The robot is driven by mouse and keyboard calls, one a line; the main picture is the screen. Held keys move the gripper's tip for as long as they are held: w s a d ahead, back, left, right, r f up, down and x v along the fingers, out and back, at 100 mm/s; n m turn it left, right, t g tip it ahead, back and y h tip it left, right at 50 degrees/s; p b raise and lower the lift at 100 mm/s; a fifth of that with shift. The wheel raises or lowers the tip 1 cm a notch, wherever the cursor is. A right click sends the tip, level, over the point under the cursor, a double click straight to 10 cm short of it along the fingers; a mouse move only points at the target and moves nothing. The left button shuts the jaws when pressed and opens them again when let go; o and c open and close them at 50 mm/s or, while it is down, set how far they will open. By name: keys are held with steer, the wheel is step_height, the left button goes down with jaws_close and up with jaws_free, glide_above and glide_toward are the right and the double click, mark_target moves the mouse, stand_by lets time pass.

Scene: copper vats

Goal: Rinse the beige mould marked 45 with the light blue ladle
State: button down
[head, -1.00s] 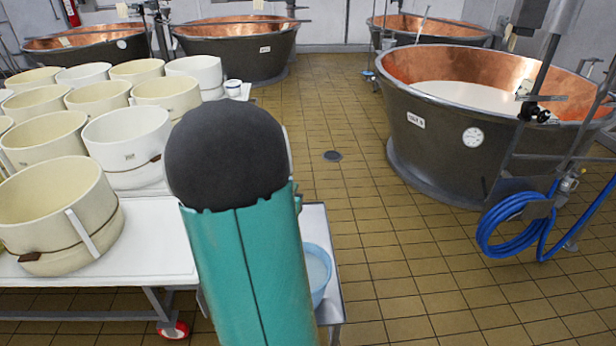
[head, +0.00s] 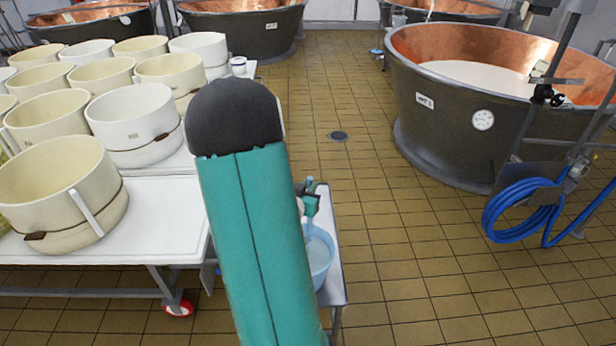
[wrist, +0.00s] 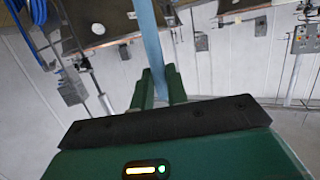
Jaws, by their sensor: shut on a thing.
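My gripper (wrist: 159,88) is shut on the pale blue handle of the light blue ladle (wrist: 149,38) in the wrist view. In the head view my gripper (head: 310,204) is small, partly behind my arm, over a light blue bucket (head: 322,262). A bit of light blue handle shows above it; the ladle's bowl cannot be made out. Several beige moulds stand on the white table at left, the nearest a large beige mould (head: 50,172) with a pale upright strip. I cannot read a 45 on any of them.
White moulds (head: 133,108) stand among the beige ones on the white table (head: 150,215). The bucket stands on a small side table (head: 333,288). A copper vat (head: 440,125) and a coiled blue hose (head: 520,207) are at right. The tiled floor between is clear.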

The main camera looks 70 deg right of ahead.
step_height(320, 180, down, 12)
steer(key=shift+r, duration=0.15)
stand_by(0.5)
steer(key=shift+r, duration=0.1)
stand_by(0.6)
